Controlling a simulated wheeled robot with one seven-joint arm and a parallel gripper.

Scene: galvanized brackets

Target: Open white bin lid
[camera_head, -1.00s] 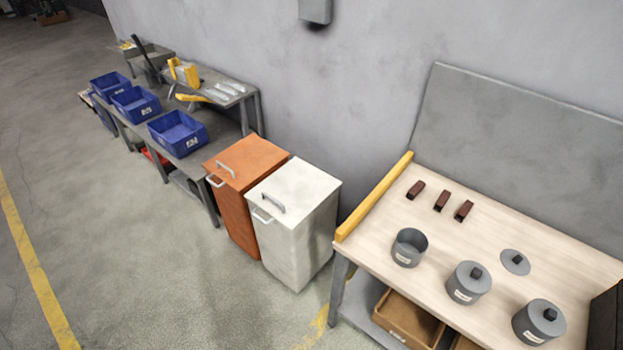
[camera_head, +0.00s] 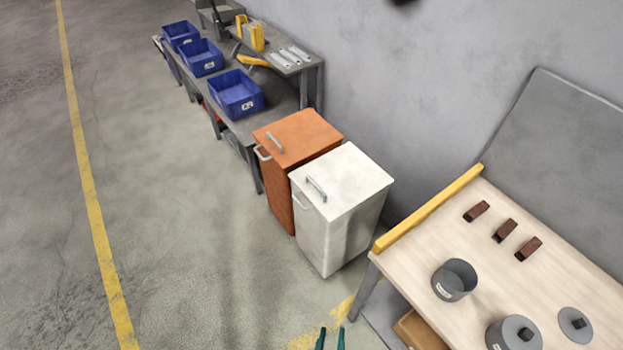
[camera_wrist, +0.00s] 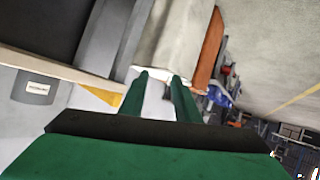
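The white bin (camera_head: 326,240) stands against the wall beside the orange bin. Its flat lid (camera_head: 345,183) is closed, with a grey handle (camera_head: 316,188) on top near the left edge and another handle on the front side. My gripper (camera_head: 330,338) shows only as two dark green fingers at the bottom edge of the head view, on the floor side of the bin and apart from it. In the wrist view my gripper (camera_wrist: 160,80) has its two green fingers apart with nothing between them. The white bin (camera_wrist: 178,40) shows tilted beyond the fingertips.
The orange bin (camera_head: 277,187) touches or nearly touches the white bin on the left. A wooden-topped workbench (camera_head: 420,255) with a yellow edge bar (camera_head: 430,208) stands close on the right. Blue crates (camera_head: 236,94) sit on a bench behind. Floor in front is clear.

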